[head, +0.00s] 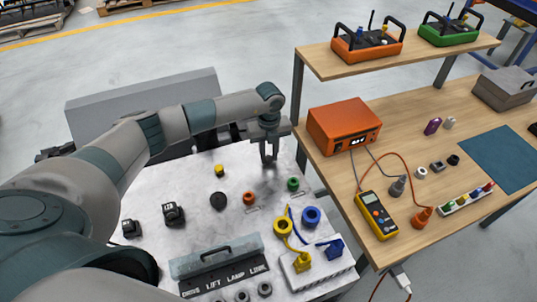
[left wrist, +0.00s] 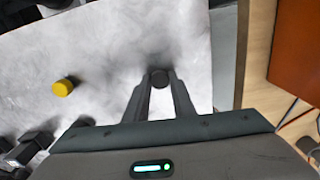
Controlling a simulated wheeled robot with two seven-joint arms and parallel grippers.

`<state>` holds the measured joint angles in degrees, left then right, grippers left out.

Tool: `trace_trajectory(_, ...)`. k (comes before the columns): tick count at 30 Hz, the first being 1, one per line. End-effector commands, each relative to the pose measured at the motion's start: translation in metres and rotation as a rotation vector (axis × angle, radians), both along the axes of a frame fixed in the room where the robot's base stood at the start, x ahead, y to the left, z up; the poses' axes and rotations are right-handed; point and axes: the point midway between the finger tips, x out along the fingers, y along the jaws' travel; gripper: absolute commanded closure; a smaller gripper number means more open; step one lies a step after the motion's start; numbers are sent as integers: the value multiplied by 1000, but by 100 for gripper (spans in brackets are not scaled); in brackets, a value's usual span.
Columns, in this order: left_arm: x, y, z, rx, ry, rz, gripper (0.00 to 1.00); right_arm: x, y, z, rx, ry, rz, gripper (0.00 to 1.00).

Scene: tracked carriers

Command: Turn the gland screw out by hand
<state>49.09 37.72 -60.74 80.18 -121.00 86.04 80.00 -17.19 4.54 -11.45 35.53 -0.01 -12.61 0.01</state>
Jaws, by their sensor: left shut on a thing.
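My left gripper (head: 268,158) points down over the back right part of the pale, marbled plate (head: 180,180). In the left wrist view its two fingers (left wrist: 160,82) are closed on a small dark round piece (left wrist: 159,77), which looks like the gland screw. In the head view the fingers hide most of this piece, so I cannot tell whether it still sits in the plate. My right gripper is in neither view.
A yellow knob (head: 219,170), a black round knob (head: 218,201), an orange knob (head: 249,198) and a green knob (head: 293,183) stand on the plate. A wooden bench with an orange instrument (head: 344,127) and a yellow multimeter (head: 377,215) stands close on the right.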

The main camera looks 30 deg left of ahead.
Motion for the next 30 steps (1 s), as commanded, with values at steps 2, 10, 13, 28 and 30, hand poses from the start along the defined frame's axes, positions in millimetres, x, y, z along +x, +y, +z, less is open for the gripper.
trace_trajectory(2, -1, -1, 2, -1, 2, 70, 93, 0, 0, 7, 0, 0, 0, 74)
trace_trajectory(10, 0, 0, -1, 0, 1, 138, 93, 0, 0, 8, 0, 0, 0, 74)
trace_trajectory(13, 0, 0, -1, 0, 1, 137, 93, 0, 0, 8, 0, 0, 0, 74)
trace_trajectory(28, -1, -1, 3, -1, 4, 510, 93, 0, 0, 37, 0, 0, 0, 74)
trace_trajectory(30, -1, -1, 3, 0, 4, 594, 93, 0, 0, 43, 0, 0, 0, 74)
